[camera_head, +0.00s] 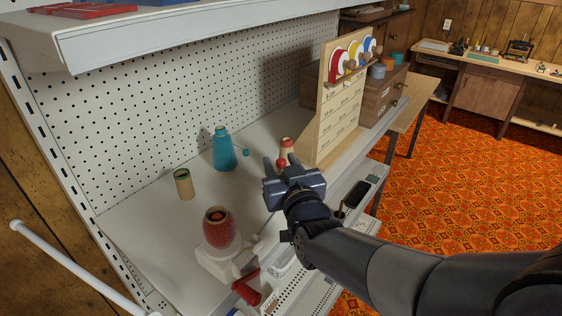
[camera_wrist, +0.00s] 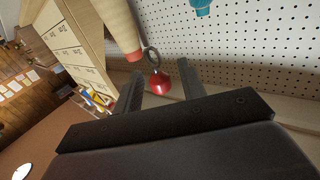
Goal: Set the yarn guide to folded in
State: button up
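The yarn winder (camera_head: 217,262) has a white base, a wound red yarn cake and a red crank handle (camera_head: 246,288). A thin rod runs from near its base toward my gripper and is partly hidden by it. The yarn guide appears to be this rod, ending in a wire ring (camera_wrist: 152,56) and a red knob (camera_wrist: 159,83); the red knob also shows in the head view (camera_head: 281,163). The guide points away from the winder. My gripper (camera_head: 280,167) is open, with the knob between its fingertips (camera_wrist: 160,80) and a small gap visible on each side.
A cream cone with a red base (camera_head: 287,149) stands just beyond the knob. An upper shelf (camera_head: 180,28) overhangs.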

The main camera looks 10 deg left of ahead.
jog(key=shift+w+a, duration=0.15)
jog(key=shift+w, duration=0.05)
jog(key=shift+c, duration=0.5)
grip_shut()
